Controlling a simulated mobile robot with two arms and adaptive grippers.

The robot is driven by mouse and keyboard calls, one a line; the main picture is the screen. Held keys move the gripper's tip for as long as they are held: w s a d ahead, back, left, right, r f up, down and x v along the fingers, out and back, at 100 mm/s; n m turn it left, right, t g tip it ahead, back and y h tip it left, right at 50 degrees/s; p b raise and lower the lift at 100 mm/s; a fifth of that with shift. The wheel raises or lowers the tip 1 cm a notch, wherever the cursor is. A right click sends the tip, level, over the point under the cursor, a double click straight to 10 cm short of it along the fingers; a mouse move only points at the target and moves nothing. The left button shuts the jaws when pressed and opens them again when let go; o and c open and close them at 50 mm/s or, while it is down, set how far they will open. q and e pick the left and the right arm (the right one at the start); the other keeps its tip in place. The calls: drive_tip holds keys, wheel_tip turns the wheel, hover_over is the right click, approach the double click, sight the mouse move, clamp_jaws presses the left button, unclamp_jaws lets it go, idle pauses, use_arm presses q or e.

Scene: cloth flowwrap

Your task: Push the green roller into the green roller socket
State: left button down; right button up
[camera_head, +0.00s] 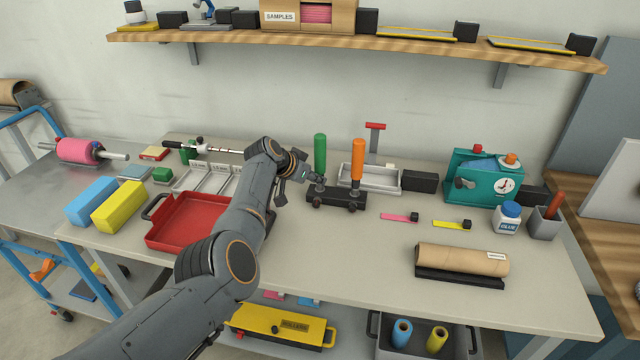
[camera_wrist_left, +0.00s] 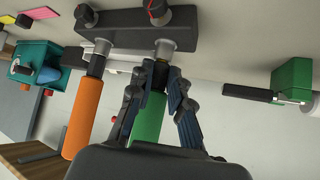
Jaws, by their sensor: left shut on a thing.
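The green roller (camera_head: 320,152) stands upright above the left socket of a black two-socket base (camera_head: 345,198). In the left wrist view the base (camera_wrist_left: 118,42) shows upside down with two knobs and metal collars, and the green roller (camera_wrist_left: 149,118) lies between my fingers. My left gripper (camera_head: 314,183) is shut on the green roller near its lower end; its fingers also show in the wrist view (camera_wrist_left: 154,84). The fingers partly hide the roller's lower end, so I cannot tell how deep it sits. The orange roller (camera_head: 358,160) stands in the other socket. My right gripper is out of view.
A red tray (camera_head: 160,238) lies left of my arm. Behind the base are a white tray (camera_head: 388,186) and a red-topped stand (camera_head: 375,128). A teal device (camera_head: 460,178) and a cardboard tube (camera_head: 470,259) lie to the right. The table in front of the base is clear.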

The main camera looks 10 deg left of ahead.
use_arm(q)
drive_tip(key=shift+f, duration=0.2)
idle(0.6)
drive_tip(key=c, duration=1.2)
unclamp_jaws()
drive_tip(key=shift+o, duration=0.2)
drive_tip(key=shift+s+r, duration=0.1)
